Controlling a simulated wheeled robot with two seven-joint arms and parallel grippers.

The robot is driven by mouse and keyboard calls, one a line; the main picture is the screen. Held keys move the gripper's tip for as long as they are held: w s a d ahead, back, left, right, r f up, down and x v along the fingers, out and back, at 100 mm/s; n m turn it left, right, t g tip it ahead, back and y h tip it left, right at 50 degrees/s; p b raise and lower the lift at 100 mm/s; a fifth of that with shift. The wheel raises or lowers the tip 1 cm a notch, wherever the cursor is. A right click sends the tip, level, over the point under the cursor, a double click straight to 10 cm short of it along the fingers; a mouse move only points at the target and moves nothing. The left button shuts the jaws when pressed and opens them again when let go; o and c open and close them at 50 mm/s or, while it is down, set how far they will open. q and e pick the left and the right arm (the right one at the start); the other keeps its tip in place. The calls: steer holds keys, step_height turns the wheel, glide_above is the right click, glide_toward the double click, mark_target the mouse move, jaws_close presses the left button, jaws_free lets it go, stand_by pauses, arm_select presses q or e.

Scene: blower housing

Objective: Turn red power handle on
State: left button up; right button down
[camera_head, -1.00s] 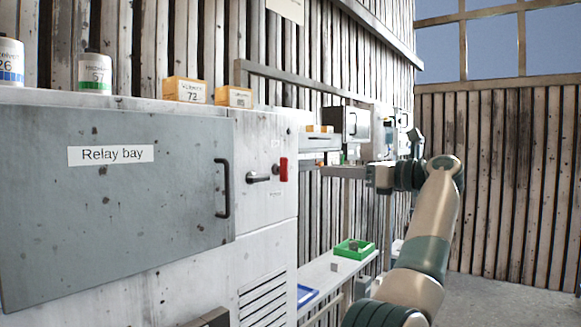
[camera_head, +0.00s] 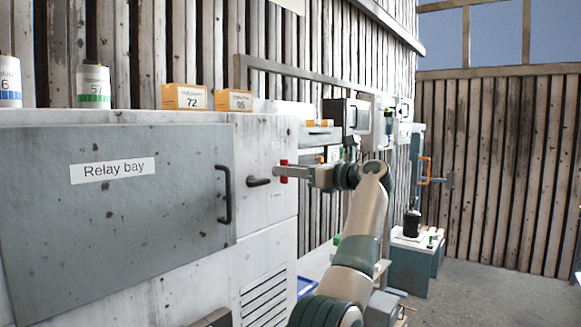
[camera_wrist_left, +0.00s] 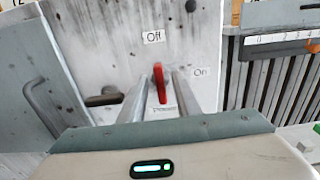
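The red power handle (camera_head: 284,180) is on the white panel right of the Relay bay door, partly covered by my left gripper (camera_head: 281,171). In the left wrist view the red handle (camera_wrist_left: 159,82) points up, with the "Off" label (camera_wrist_left: 153,37) above it and the "On" label (camera_wrist_left: 200,72) to its right. My left gripper (camera_wrist_left: 160,80) is open there, one finger on each side of the handle, with visible gaps between the fingers and the handle. My right gripper is not in view.
A dark lever (camera_head: 259,182) sits just left of the red handle. The Relay bay door (camera_head: 110,220) has a black pull handle (camera_head: 224,194). Yellow boxes (camera_head: 184,97) and a canister (camera_head: 93,87) stand on the cabinet top. Free floor (camera_head: 480,300) shows at right.

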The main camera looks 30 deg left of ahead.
arm_select(q)
jaws_close()
steer(key=shift+m, duration=0.4)
steer(key=shift+w+f+m+p, duration=0.1)
steer(key=shift+m+p, duration=0.1)
steer(key=shift+m, duration=2.65)
steer(key=shift+w+f+m+p, duration=0.15)
steer(key=shift+m+p, duration=0.1)
steer(key=shift+m, duration=2.65)
steer(key=shift+w+f+m+p, duration=0.1)
steer(key=shift+m+p, duration=0.1)
steer(key=shift+m, duration=2.65)
